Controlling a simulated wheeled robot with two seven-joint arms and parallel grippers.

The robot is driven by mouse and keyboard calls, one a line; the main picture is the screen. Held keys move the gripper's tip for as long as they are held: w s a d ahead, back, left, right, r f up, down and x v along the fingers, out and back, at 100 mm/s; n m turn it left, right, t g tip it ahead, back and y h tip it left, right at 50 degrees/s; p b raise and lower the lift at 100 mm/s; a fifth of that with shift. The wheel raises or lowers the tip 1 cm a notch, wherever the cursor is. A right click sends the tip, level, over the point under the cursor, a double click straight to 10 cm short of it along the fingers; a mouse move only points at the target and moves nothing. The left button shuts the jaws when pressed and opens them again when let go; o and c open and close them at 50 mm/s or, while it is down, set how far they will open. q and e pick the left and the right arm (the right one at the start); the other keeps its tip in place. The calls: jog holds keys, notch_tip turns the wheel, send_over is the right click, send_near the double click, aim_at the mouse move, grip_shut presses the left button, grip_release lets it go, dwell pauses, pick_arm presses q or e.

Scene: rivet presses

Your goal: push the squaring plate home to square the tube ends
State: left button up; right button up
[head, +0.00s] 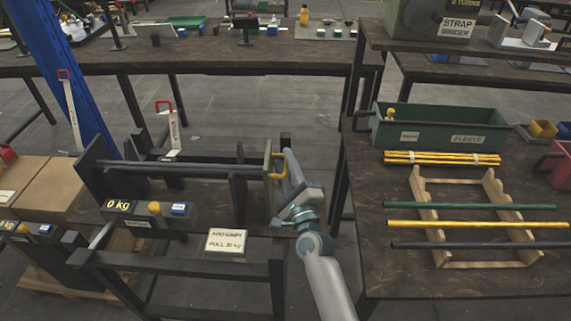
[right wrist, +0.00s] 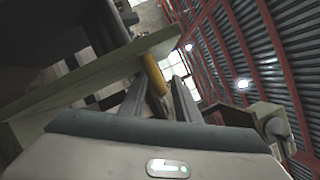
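The squaring plate (head: 267,178) is a pale, thin upright plate at the right end of the tube rack, with a yellow handle (head: 279,172) on its outer face. Dark tubes (head: 185,168) lie along the rack to its left. Their ends at the plate are too small to judge. My right gripper (head: 288,165) is at the handle. In the right wrist view, the plate (right wrist: 90,82) crosses the upper left, and the yellow handle (right wrist: 154,75) stands between my two spread fingers, with a gap showing beside the right finger. My left gripper is in neither view.
To the right, a table (head: 370,265) holds a green bin (head: 435,128) and a wooden rack (head: 428,217) with loose tubes. Floor shows between the tables.

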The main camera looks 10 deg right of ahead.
jog(key=shift+f, duration=0.1)
